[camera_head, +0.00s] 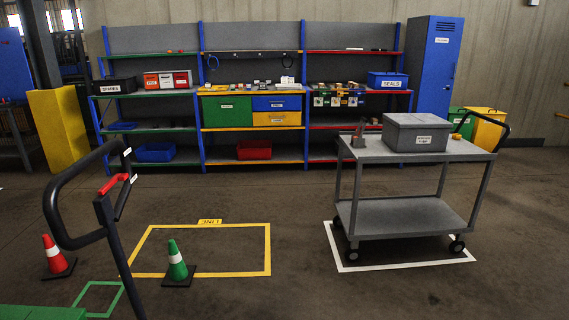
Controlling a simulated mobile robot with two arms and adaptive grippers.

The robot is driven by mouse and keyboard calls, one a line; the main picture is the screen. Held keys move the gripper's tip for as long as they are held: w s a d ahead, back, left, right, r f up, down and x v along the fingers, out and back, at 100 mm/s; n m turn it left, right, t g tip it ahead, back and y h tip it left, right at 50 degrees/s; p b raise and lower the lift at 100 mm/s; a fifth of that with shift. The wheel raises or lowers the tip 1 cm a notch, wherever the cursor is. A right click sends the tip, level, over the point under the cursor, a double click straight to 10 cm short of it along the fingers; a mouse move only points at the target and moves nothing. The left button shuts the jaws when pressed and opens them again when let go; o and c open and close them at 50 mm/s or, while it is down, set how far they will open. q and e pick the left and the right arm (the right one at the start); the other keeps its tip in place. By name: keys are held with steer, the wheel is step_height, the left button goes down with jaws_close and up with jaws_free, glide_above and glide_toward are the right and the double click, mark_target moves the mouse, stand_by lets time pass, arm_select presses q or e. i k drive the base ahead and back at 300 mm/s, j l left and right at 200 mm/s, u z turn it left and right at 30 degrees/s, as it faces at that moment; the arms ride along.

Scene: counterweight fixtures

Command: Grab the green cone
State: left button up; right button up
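The green cone (177,262) stands upright on the floor, with a white band around its middle and a dark square base. It is at the lower left of the head view, overlapping the front edge of a yellow taped rectangle (268,250). Neither of my grippers shows in this view.
A red cone (54,256) stands left of the green one, near a green taped square (88,284). A dark handle frame with a red lever (114,184) rises in the left foreground. A grey cart (402,217) stands right. Shelves (202,115) line the wall. The middle floor is clear.

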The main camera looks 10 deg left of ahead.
mark_target(179, 274)
steer(key=i+u, duration=0.4)
steer(key=i, duration=1.3)
steer(key=l, duration=0.1)
